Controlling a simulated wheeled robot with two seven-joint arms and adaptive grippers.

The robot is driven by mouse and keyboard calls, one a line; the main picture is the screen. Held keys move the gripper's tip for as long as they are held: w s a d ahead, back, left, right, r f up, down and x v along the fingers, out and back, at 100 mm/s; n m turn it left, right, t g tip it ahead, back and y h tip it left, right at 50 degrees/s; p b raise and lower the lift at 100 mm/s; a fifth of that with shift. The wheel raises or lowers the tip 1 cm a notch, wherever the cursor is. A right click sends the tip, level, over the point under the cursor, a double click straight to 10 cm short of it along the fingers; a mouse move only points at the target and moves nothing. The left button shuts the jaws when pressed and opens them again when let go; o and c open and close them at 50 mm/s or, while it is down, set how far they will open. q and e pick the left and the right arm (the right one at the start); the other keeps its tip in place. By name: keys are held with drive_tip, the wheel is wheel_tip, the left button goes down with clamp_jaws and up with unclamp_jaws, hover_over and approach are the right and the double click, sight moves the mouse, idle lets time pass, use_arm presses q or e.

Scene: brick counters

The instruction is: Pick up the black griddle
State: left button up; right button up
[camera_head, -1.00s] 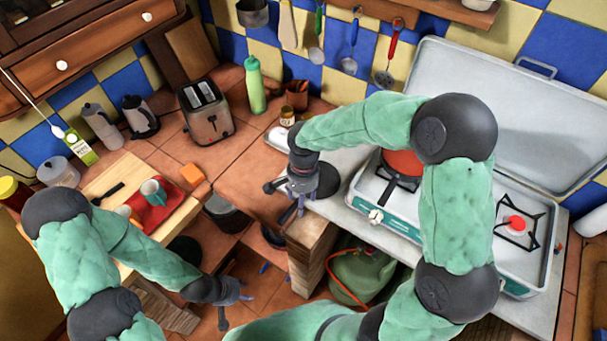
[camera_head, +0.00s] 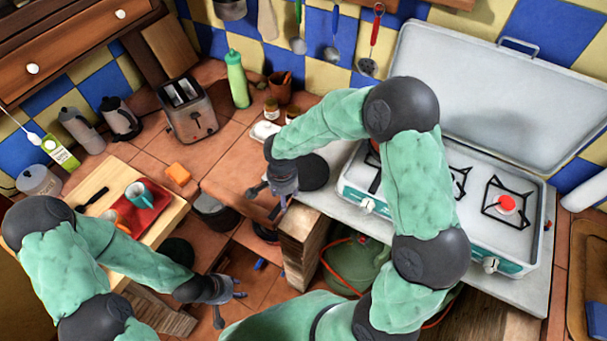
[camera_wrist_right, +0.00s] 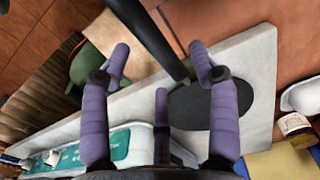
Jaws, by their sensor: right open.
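The black griddle (camera_head: 316,174) lies on the pale counter corner left of the stove in the head view, partly hidden by my right gripper. Its round plate (camera_wrist_right: 200,107) and dark handle (camera_wrist_right: 150,38) show in the right wrist view. My right gripper (camera_head: 268,203) is open just left of the plate. In the right wrist view, my right gripper (camera_wrist_right: 160,75) has spread purple fingers, and the handle runs across the gap between the upper two, apparently ungripped. My left gripper (camera_head: 231,303) is open and empty, low over the floor, far from the griddle.
A camping stove (camera_head: 500,240) with a raised lid stands right of the griddle. Small jars (camera_head: 271,109) and a white dish (camera_head: 264,131) are behind it. A green gas bottle (camera_head: 355,268) sits under the counter. A wooden table (camera_head: 175,213) with a red tray is at left.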

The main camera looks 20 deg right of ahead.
wheel_tip(320, 180, down, 3)
clamp_jaws()
drive_tip(key=shift+r, duration=0.15)
